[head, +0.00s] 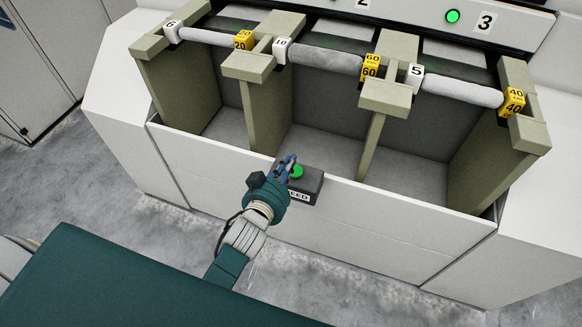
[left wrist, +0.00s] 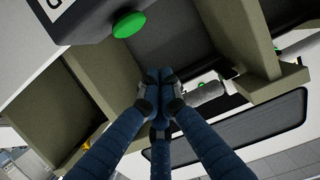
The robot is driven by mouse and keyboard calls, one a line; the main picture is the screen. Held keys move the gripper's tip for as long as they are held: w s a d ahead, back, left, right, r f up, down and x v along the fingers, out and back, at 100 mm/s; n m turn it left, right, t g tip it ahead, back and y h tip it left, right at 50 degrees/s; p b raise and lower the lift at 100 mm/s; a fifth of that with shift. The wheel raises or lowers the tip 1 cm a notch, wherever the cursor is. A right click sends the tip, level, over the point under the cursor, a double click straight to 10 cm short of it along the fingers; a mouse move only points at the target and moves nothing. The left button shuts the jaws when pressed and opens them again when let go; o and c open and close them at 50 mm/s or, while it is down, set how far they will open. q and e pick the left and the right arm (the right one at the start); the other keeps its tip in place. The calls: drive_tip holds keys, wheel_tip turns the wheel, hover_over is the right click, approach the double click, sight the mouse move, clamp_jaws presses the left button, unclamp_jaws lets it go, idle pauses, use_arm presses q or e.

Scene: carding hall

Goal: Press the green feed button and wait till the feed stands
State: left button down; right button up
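The green feed button (head: 297,171) sits on a dark box (head: 311,184) on the machine's white front, with a partly covered label ending in "EED". My left gripper (head: 289,160) is at the box, its blue fingers just left of the button in the head view. In the left wrist view the fingertips (left wrist: 160,75) are together with nothing between them. The green button (left wrist: 128,24) shows there above and left of the fingertips, apart from them in the picture. Whether anything touches the button, I cannot tell. My right gripper is not in view.
Three grey-white rolls (head: 325,58) lie across the olive bay supports (head: 265,110), with white and yellow number tags at their ends. A bright green lamp (head: 452,16) is beside the "3" plate (head: 486,23). Grey floor (head: 110,185) is open at the left.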

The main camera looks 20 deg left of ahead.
sight(291, 177)
use_arm(q)
drive_tip(key=f, duration=0.1)
drive_tip(key=w+f, duration=0.1)
drive_tip(key=f, duration=0.1)
drive_tip(key=shift+w+f, duration=0.2)
drive_tip(key=shift+w, duration=0.05)
drive_tip(key=shift+f, duration=0.5)
